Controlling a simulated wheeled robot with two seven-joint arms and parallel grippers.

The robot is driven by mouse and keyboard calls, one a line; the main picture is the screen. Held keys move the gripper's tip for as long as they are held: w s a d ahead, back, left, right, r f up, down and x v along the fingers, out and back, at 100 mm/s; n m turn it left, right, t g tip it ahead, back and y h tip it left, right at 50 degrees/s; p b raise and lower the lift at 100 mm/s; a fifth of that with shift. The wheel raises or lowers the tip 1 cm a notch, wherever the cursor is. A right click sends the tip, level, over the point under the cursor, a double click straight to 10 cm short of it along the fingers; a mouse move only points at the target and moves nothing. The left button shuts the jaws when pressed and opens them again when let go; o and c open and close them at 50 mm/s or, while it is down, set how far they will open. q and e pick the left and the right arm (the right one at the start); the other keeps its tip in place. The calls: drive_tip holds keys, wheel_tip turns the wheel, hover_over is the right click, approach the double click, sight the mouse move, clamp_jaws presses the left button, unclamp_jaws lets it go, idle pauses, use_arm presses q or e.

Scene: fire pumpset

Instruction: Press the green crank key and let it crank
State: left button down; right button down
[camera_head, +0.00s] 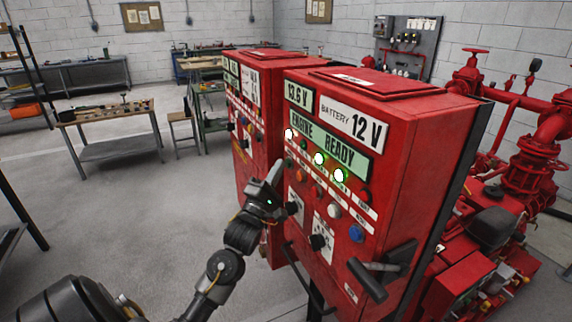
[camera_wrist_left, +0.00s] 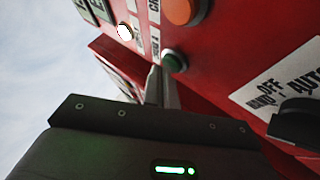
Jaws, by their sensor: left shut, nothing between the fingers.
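The green crank key (camera_wrist_left: 174,61) is a round green button on the red control panel, below an orange button (camera_wrist_left: 182,10) in the left wrist view. My left gripper (camera_head: 276,169) is shut and empty, its tips raised close to the front of the red cabinet (camera_head: 405,125) in the head view. In the left wrist view its fingers (camera_wrist_left: 161,84) reach up just beside the green key; I cannot tell whether they touch it. In the head view the key seems hidden behind the gripper. The display reads ENGINE READY (camera_head: 325,142). My right gripper is not in view.
A black handle (camera_head: 375,275) sticks out low on the cabinet. A second red cabinet (camera_head: 262,85) stands to the left. Red pump pipes (camera_head: 530,150) are at right.

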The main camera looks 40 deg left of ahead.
use_arm(q)
drive_tip(key=shift+w+d, duration=0.1)
idle(0.3)
drive_tip(key=shift+s, duration=0.2)
drive_tip(key=shift+s+a+p, duration=0.4)
drive_tip(key=shift+s, duration=0.15)
drive_tip(key=shift+s+a+p, duration=0.25)
drive_tip(key=shift+s+a, duration=0.15)
drive_tip(key=shift+s, duration=0.35)
drive_tip(key=shift+s+a+p, duration=0.2)
drive_tip(key=shift+s+a, duration=0.15)
drive_tip(key=shift+s, duration=0.4)
drive_tip(key=shift+s+a+p, duration=0.25)
drive_tip(key=shift+s+a, duration=0.15)
drive_tip(key=shift+s, duration=0.35)
